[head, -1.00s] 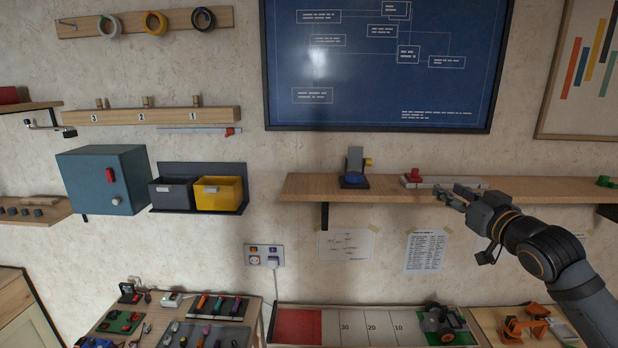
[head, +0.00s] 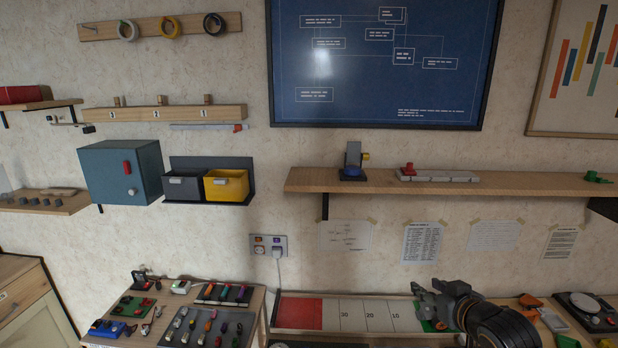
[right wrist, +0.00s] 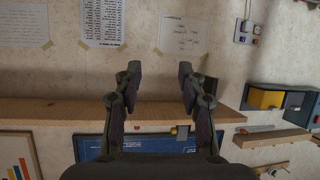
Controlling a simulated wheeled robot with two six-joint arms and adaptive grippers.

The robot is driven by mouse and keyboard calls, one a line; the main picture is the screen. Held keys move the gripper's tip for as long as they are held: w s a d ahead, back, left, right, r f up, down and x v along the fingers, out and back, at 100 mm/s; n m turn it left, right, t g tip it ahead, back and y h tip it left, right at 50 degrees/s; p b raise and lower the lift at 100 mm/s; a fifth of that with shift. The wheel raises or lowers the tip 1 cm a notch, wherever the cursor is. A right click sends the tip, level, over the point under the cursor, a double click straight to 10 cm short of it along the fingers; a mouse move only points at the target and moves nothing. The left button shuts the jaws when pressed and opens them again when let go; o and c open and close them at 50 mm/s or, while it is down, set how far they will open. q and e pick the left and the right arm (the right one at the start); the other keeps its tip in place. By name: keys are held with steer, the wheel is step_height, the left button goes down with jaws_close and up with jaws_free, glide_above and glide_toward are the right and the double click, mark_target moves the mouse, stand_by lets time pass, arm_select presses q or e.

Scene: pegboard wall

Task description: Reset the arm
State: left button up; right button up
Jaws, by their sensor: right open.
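My right gripper (head: 424,302) is low at the right of the head view, its arm rising from the bottom edge. It is in front of the numbered strip's right end and hides part of it. In the right wrist view, where the scene is upside down, the same gripper (right wrist: 160,88) has its two fingers wide apart. Nothing is between them, only the wall and a shelf edge behind. My left gripper is not in view.
The wooden wall shelf (head: 540,184) carries a grey-and-blue device (head: 353,162) and a red-knobbed strip (head: 435,175). Below is the numbered strip (head: 352,314) with a red end. A table with several small parts (head: 210,325) stands lower left.

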steer(key=s+a+f+g+h, duration=0.1)
steer(key=s+f+g, duration=0.1)
steer(key=s+f, duration=0.45)
steer(key=s+a+f+g, duration=0.2)
steer(key=s+f+g, duration=0.1)
steer(key=s+f, duration=0.3)
steer(key=s+f+m+g+h, duration=0.1)
steer(key=s+f+g, duration=0.1)
steer(key=s+f, duration=0.35)
steer(key=s+f+g, duration=0.3)
steer(key=s, duration=0.6)
step_height(320, 180, down, 29)
steer(key=s+d+b, duration=0.2)
steer(key=s+d+f+g, duration=0.1)
steer(key=s+f, duration=1.5)
steer(key=s, duration=0.2)
steer(key=shift+f+g, duration=0.15)
steer(key=shift+g, duration=0.25)
steer(key=shift+s, duration=0.1)
